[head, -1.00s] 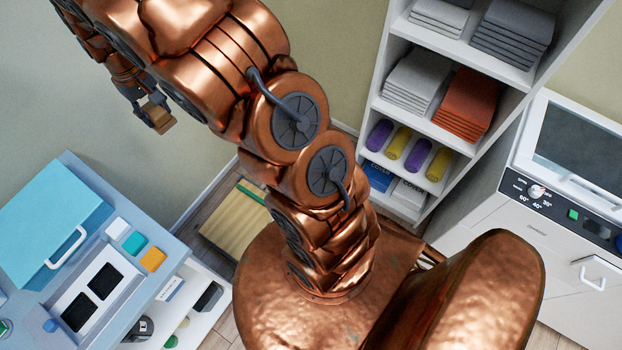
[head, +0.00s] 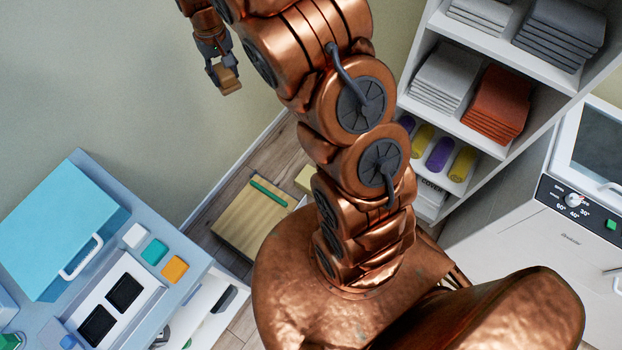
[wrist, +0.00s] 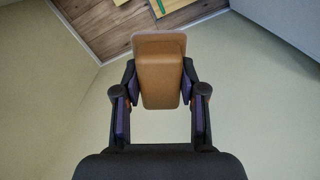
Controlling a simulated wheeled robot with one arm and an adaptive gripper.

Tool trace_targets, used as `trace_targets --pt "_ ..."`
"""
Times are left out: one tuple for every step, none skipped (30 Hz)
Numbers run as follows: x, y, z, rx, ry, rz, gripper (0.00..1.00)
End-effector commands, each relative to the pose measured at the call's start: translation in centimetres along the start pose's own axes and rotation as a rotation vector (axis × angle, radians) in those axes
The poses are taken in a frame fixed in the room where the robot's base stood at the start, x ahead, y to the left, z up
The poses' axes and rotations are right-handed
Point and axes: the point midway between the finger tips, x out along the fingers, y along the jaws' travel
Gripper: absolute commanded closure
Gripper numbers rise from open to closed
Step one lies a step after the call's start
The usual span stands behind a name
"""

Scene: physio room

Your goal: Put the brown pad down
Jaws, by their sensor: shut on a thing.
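My gripper (wrist: 160,92) is shut on the brown pad (wrist: 160,75), a tan-brown block with rounded corners, held between its two fingers in the wrist view. In the head view the brown pad (head: 229,80) shows small at the upper left, below my gripper (head: 218,70). It is held up in the air in front of the plain wall. The wrist view shows wall and a strip of wood floor beyond the pad, with nothing touching it from below.
A blue-grey cart (head: 180,236) at lower left bears a turquoise lidded box (head: 55,225), a tray with two black pads (head: 125,290) and white, teal and orange blocks. A wooden board (head: 250,222) lies low by the wall. A shelf (head: 470,125) of towels and a white cabinet stand right.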

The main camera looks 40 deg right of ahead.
Motion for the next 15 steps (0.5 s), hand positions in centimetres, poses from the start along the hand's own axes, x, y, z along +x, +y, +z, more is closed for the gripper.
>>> trace_targets --pt "2.7 0.5 -0.2 0.023 -0.003 0.000 0.92" --pt "3.6 0.8 -0.4 0.036 -0.003 -0.001 0.92" --pt "4.8 1.2 -0.7 0.054 -0.003 -0.001 0.92" --pt "5.6 1.5 -0.8 0.069 -0.003 -0.001 0.92" --pt "6.5 1.8 -1.0 0.083 -0.003 -0.001 0.92" --pt "7.7 2.2 -1.2 0.102 -0.003 -0.001 0.92" --pt "8.6 2.5 -1.3 0.117 -0.003 -0.002 0.92" --pt "9.5 2.8 -1.4 0.130 -0.004 -0.002 0.92" --pt "10.7 3.2 -1.6 0.149 -0.004 -0.002 0.92" --pt "11.6 3.5 -1.8 0.164 -0.005 -0.002 0.92" --pt "12.5 3.9 -1.9 0.177 -0.005 -0.002 0.92" --pt "13.7 4.3 -2.1 0.197 -0.004 -0.002 0.92" --pt "14.6 4.6 -2.2 0.211 -0.003 -0.001 0.92" --pt "15.4 5.0 -2.4 0.224 -0.002 -0.001 0.92" --pt "16.6 5.4 -2.5 0.244 -0.002 -0.001 0.92"
